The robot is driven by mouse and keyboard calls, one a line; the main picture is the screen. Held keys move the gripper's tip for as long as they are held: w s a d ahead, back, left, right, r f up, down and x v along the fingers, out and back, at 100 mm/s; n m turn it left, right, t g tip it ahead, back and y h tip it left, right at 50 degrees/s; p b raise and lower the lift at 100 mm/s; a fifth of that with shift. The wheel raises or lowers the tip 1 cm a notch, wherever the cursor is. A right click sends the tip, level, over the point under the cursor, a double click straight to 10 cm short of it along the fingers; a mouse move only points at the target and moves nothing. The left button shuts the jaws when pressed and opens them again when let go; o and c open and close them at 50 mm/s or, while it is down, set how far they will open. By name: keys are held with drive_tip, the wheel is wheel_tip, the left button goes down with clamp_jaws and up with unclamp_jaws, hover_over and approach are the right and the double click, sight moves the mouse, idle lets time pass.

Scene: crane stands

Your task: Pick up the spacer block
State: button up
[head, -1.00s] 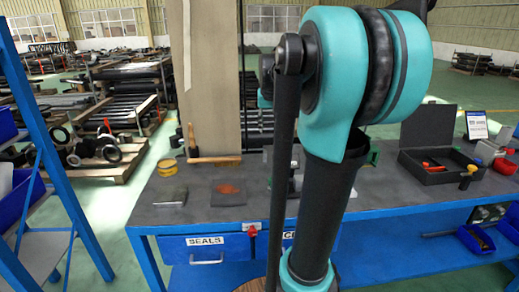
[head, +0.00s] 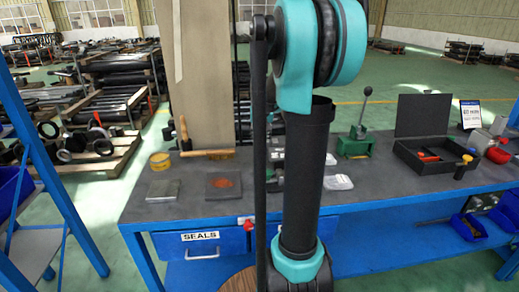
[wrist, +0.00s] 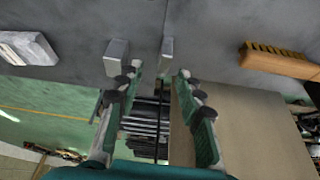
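Two pale grey blocks stand on the dark bench top in the wrist view: a wider block (wrist: 117,56) and a narrower one (wrist: 167,50). I cannot tell which is the spacer block. My gripper (wrist: 158,76) is open, with green fingers and dark fingertips. The wider block is just beyond the left fingertip; the narrower one shows beyond the gap, nearer the right fingertip. Nothing is visibly held, and I cannot tell whether either finger touches a block. In the head view my arm mostly hides this spot.
The bench (head: 400,190) also holds a wooden brush (wrist: 278,60), a white packet (head: 338,182), a metal plate (head: 163,190), a yellow tin (head: 160,161), a green lever tool (head: 357,140) and an open black case (head: 425,130). A blue rack (head: 50,150) stands at left.

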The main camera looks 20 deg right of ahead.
sight(260, 144)
drive_tip(key=shift+a+x, duration=0.15)
drive_tip(key=shift+x, duration=1.15)
drive_tip(key=shift+a+x, duration=0.1)
drive_tip(key=shift+x, duration=1.25)
drive_tip(key=shift+s+f, duration=0.1)
drive_tip(key=shift+s, duration=0.1)
drive_tip(key=shift+c, duration=0.2)
clamp_jaws()
